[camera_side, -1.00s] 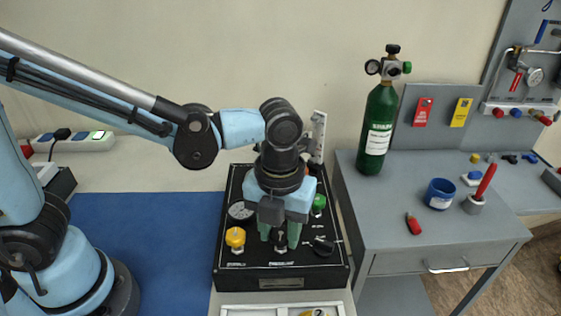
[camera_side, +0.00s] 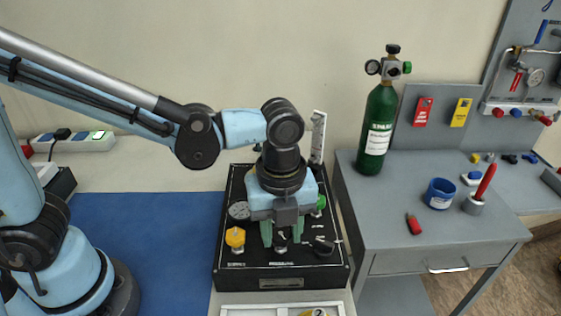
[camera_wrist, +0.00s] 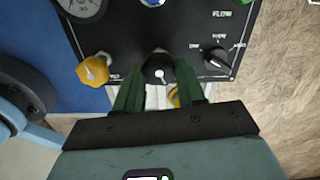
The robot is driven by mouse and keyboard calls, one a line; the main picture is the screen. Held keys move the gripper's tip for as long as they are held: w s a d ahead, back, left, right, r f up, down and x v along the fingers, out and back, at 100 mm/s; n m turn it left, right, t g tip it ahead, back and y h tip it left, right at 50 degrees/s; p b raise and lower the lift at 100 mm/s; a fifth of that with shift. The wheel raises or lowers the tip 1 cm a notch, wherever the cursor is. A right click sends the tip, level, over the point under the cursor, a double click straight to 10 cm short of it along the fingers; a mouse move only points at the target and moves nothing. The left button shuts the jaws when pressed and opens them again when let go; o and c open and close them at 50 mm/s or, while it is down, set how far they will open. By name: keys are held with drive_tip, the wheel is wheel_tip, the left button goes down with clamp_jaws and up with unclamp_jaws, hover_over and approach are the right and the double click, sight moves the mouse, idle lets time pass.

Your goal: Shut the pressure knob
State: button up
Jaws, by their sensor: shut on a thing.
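A black knob (camera_wrist: 158,72) with a pale pointer mark sits at the front middle of the black panel (camera_side: 228,262). I take it as the pressure knob; its label is not readable. It shows small between the fingertips in the side view (camera_side: 281,240). My gripper (camera_side: 281,234) points down over the panel, its two green fingers on either side of this knob and shut on it. In the wrist view the fingers (camera_wrist: 160,76) also flank the knob. The knob stays seated on the panel.
A yellow knob (camera_side: 235,237) stands close left of the fingers, a black selector knob (camera_side: 323,246) close right, a green knob (camera_side: 320,202) and a gauge (camera_side: 239,210) behind. A green cylinder (camera_side: 378,127) stands on the grey bench (camera_side: 385,205). The blue mat (camera_side: 150,235) is clear.

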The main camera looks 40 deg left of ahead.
drive_tip(key=n, duration=0.4)
drive_tip(key=shift+w+n, duration=0.1)
drive_tip(key=shift+n, duration=0.2)
drive_tip(key=n, duration=0.3)
drive_tip(key=shift+n, duration=0.4)
drive_tip(key=n, duration=0.7)
drive_tip(key=shift+w, duration=0.15)
drive_tip(key=n, duration=0.3)
drive_tip(key=shift+n, duration=0.4)
drive_tip(key=n, duration=0.4)
drive_tip(key=shift+a+n, duration=0.1)
drive_tip(key=shift+n, duration=0.2)
drive_tip(key=n, duration=0.3)
drive_tip(key=shift+n, duration=0.3)
drive_tip(key=shift+a+n, duration=0.15)
drive_tip(key=shift+n, duration=1.75)
drive_tip(key=o, duration=1.1)
drive_tip(key=shift+c, duration=0.2)
